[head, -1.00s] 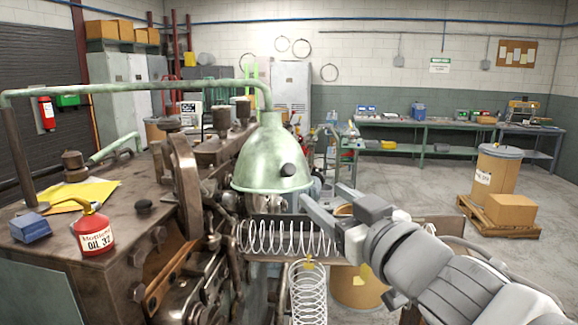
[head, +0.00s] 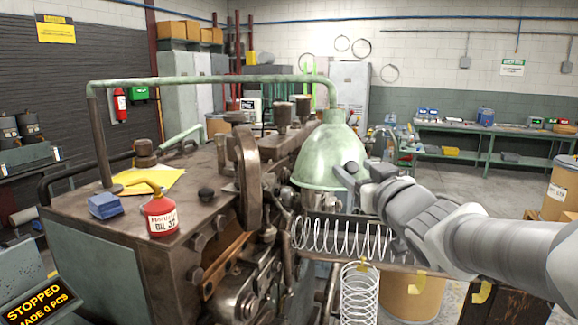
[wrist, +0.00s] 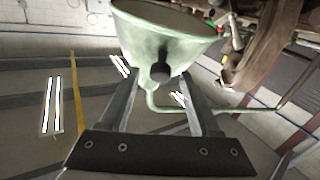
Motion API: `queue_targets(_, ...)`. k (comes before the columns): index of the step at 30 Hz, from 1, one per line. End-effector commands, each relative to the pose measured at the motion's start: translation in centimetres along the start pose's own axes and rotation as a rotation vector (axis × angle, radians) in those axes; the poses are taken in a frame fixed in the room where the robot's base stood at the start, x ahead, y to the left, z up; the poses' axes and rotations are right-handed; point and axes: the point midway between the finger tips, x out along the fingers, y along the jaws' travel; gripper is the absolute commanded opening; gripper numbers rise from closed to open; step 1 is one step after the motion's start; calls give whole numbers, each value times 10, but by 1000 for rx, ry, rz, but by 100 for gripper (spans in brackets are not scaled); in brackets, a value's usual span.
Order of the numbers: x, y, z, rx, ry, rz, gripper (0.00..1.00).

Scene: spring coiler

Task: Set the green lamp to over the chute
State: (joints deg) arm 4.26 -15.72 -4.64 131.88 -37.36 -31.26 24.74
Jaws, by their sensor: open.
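The green lamp has a bell-shaped shade (head: 325,160) on a long green pipe arm (head: 215,81) above the right end of the coiling machine. The shade also fills the top of the wrist view (wrist: 165,40). A dark knob (wrist: 160,72) on its side shows between the open fingers of my gripper (wrist: 160,88), with no clear contact. In the head view my gripper (head: 352,178) is at the right side of the shade and hides most of the knob. The chute with a long coil spring (head: 340,238) is just below the shade, slightly right.
The brown machine (head: 200,215) carries a red oil can (head: 161,215), a blue box (head: 104,206) and yellow paper (head: 150,182). A taller spring (head: 360,292) stands below the chute beside a tan drum (head: 410,300). A sign (head: 38,303) reads STOPPED. Floor is open at the right.

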Motion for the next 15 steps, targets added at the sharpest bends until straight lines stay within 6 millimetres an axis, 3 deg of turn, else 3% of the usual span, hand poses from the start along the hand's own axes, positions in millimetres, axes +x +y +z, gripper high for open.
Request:
queue_targets(6,19,0,0,1,0,0,63)
queue_targets(15,23,0,0,0,1,0,63)
